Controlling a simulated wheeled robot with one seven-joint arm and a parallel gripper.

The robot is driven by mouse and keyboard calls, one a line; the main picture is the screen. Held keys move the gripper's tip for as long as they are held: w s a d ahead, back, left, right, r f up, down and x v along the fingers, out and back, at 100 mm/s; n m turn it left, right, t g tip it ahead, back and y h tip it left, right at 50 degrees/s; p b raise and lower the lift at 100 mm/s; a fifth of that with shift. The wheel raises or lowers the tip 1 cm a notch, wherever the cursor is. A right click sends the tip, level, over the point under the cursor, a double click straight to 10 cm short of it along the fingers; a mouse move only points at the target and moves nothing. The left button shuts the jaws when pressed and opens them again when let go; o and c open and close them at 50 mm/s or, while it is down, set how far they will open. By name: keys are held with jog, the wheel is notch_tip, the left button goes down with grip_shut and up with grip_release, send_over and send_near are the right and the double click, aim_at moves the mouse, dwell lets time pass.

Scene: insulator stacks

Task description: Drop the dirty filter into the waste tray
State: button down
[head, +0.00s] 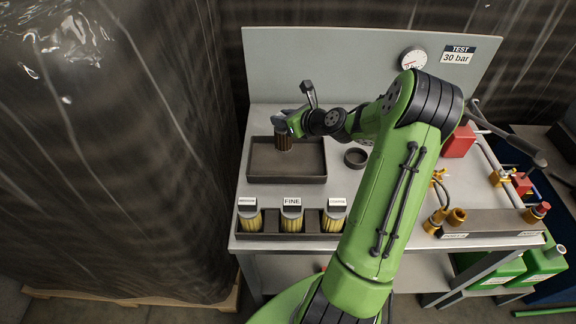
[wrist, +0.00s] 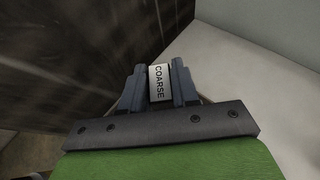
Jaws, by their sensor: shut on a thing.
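My gripper (head: 287,123) is shut on the dirty filter (head: 284,142), a dark brown pleated cylinder held upright. In the wrist view the jaws (wrist: 158,88) grip its top on both sides, and a white label reading COARSE shows on the filter (wrist: 159,82). The filter hangs over the back half of the waste tray (head: 300,170), a shallow dark rectangular tray on the bench. I cannot tell whether its lower end touches the tray floor. The rest of the visible tray floor is empty.
A rack (head: 265,236) in front of the tray holds yellow filters, one labelled FINE. A dark ring (head: 356,157) lies right of the tray. A backboard (head: 330,70) with a gauge (head: 413,58) stands behind. A wrapped pallet stack (head: 110,150) stands close on the left.

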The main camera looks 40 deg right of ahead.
jog(key=shift+f, duration=0.55)
jog(key=shift+r, duration=0.1)
jog(key=c, duration=0.8)
grip_release()
jog(key=p+v, duration=0.3)
jog(key=v, duration=1.2)
jog(key=shift+s, duration=0.4)
